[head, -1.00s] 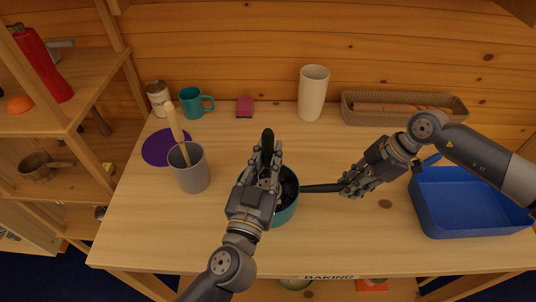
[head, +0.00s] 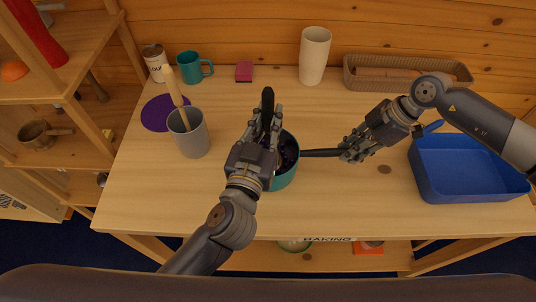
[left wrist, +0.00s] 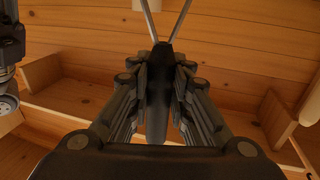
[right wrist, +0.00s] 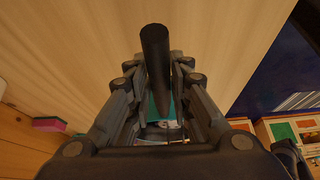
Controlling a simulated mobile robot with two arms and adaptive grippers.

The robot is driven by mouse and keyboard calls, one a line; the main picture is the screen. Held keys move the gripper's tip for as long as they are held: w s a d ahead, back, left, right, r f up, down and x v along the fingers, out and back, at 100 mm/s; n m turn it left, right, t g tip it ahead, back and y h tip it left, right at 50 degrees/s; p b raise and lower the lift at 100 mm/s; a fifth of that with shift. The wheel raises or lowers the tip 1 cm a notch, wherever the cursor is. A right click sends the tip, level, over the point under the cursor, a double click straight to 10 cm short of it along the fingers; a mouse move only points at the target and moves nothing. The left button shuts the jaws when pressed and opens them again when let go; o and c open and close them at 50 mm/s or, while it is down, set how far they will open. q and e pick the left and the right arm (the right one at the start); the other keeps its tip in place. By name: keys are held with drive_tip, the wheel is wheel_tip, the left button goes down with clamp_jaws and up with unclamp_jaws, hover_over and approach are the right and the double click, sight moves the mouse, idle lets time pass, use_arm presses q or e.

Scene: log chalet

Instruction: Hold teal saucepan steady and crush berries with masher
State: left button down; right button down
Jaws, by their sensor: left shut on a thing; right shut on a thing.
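The teal saucepan (head: 285,181) stands on the wooden table, with dark berries (head: 289,149) inside. My right gripper (head: 350,150) is shut on its black handle (head: 319,153), right of the pan; the handle also shows between the fingers in the right wrist view (right wrist: 156,55). My left gripper (head: 267,128) is over the pan's left side, shut on the masher's black handle (head: 267,98). In the left wrist view the masher handle (left wrist: 158,95) lies between the fingers, with two metal rods running from it. The masher's head is hidden in the head view.
A grey crock (head: 190,142) with a wooden-handled tool stands left on the table, by a purple mat (head: 154,115). A blue bin (head: 465,185) is at right. A teal mug (head: 189,68), pink block (head: 244,71), cream vase (head: 314,58) and basket (head: 365,80) line the back.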

sight(268, 131)
use_arm(q)
drive_tip(key=shift+s+r, duration=0.1)
drive_tip(key=shift+s, duration=0.05)
idle(0.3)
drive_tip(key=shift+f, duration=1.85)
drive_tip(key=shift+w+d+r, duration=0.15)
drive_tip(key=shift+w+r, duration=0.25)
drive_tip(key=shift+r, duration=0.15)
drive_tip(key=w+r, duration=0.1)
drive_tip(key=w+d+r, duration=0.1)
drive_tip(key=shift+w+d+r, duration=0.2)
drive_tip(key=shift+w+r, duration=0.15)
drive_tip(key=shift+w, duration=0.05)
